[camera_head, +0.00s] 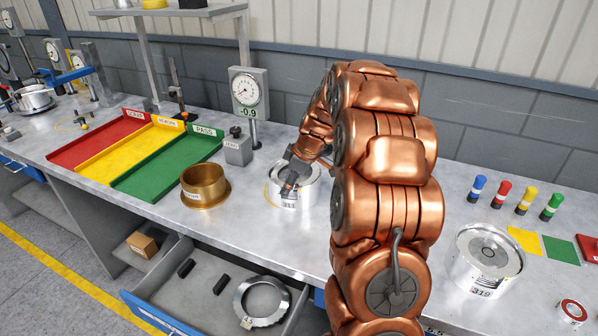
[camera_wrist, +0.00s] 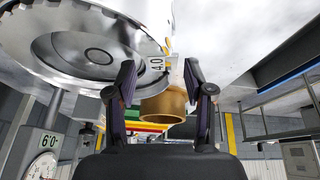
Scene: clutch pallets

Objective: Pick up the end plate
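I cannot tell for sure which part is the end plate. My gripper (camera_head: 290,182) is at the silver drum marked 311 (camera_head: 290,205), with its fingers by the drum's top. In the wrist view, which is upside down, my gripper (camera_wrist: 160,78) has its two dark fingers apart. A round toothed metal part (camera_wrist: 95,50) with a stepped centre fills the upper left. A white tag (camera_wrist: 157,63) shows between the fingertips. I see nothing clamped. A flat steel ring with a tag (camera_head: 243,305) lies in the open drawer.
A brass ring (camera_head: 205,200) stands left of the drum. Red (camera_head: 98,143), yellow (camera_head: 118,155) and green (camera_head: 165,190) trays lie further left. A gauge (camera_head: 247,90) stands behind. Another drum, marked 319 (camera_head: 485,290), is at right.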

